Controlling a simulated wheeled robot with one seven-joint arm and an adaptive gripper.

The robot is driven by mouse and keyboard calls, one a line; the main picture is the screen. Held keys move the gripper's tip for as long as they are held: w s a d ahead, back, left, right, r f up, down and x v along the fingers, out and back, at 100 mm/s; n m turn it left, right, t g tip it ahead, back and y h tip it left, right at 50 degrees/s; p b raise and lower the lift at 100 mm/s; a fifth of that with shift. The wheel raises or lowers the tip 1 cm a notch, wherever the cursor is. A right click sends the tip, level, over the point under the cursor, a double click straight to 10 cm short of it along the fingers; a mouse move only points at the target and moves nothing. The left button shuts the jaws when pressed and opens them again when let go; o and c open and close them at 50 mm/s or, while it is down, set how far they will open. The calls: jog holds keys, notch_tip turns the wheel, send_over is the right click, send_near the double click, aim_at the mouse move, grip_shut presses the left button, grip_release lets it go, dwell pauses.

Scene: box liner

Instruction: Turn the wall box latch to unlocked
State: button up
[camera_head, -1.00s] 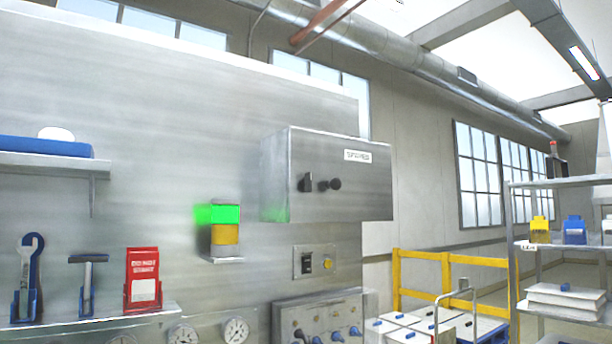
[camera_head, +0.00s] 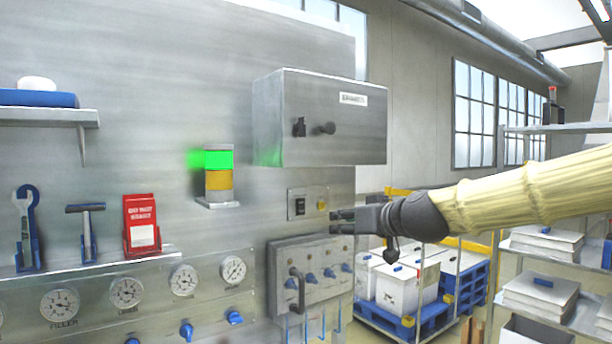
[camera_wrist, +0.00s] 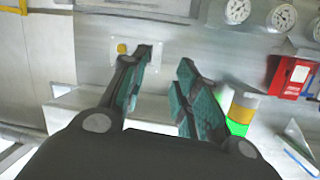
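The grey metal wall box (camera_head: 335,117) is mounted on the steel panel in the head view. Its front carries a small dark latch (camera_head: 299,127) on the left and a round black knob (camera_head: 327,128) to its right. My gripper (camera_head: 340,221) is below the box, in front of the panel beside a small switch plate (camera_head: 308,204). In the wrist view my gripper (camera_wrist: 160,75) has its two fingers spread with nothing between them. The latch cannot be made out in the wrist view.
A green and amber signal light (camera_head: 218,172) stands left of the box. Below are a panel with a handle and blue knobs (camera_head: 310,275) and several gauges. A shelf holds a red card holder (camera_head: 141,222). A blue cart with white boxes (camera_head: 405,290) stands at right.

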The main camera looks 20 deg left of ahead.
aim_at(305, 121)
jog(key=s+a+r+n+y, duration=0.1)
jog(key=s+r+y, duration=0.15)
jog(key=r, duration=0.85)
jog(key=s+r+n+y, duration=0.15)
jog(key=s+r, duration=0.25)
jog(key=r, duration=0.8)
jog(key=shift+t+h, duration=0.3)
jog(key=shift+h, duration=0.2)
jog(key=p+x, duration=0.4)
jog(key=x, duration=0.6)
jog(key=shift+w+a+f, duration=0.15)
jog(key=shift+a, duration=0.15)
grip_shut()
